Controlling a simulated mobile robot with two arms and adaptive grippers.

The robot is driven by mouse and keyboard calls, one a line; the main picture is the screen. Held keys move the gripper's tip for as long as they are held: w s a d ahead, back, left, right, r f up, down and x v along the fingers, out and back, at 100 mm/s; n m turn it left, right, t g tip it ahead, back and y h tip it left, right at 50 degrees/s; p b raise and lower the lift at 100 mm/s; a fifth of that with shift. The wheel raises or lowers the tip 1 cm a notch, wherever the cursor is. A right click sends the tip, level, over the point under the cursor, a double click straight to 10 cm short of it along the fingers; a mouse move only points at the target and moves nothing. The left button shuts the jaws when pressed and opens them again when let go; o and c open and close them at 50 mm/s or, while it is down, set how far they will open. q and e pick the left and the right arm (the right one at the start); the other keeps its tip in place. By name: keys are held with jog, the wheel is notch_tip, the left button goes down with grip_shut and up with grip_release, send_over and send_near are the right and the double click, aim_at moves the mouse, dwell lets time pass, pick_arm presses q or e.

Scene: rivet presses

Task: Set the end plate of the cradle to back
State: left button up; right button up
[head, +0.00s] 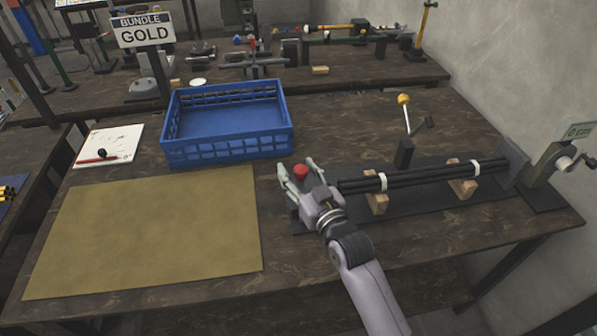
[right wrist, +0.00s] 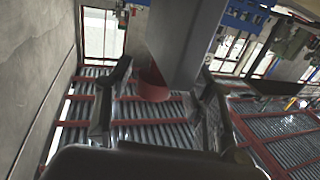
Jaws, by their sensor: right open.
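The cradle is a long dark base (head: 425,203) with wooden blocks (head: 462,188) that carry a bundle of black rods (head: 425,176). White bands wrap the bundle. A grey upright plate (head: 514,163) stands at the right end of the rods. A red knob (head: 301,171) is at the left end of the cradle. My right gripper (head: 297,165) is open, with its fingers on either side of the red knob. In the right wrist view the red knob (right wrist: 152,84) shows between the spread fingers, beside a grey flat part (right wrist: 185,40). Whether the fingers touch it cannot be told.
A lever with a yellow ball (head: 404,99) rises behind the rods. A crank device (head: 556,170) with a "0 cm" sign stands at the right. A blue crate (head: 228,150), a tan mat (head: 150,235) and a "BUNDLE GOLD" sign (head: 143,31) are to the left.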

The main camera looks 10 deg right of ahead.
jog(key=shift+s, duration=0.1)
jog(key=v, duration=1.2)
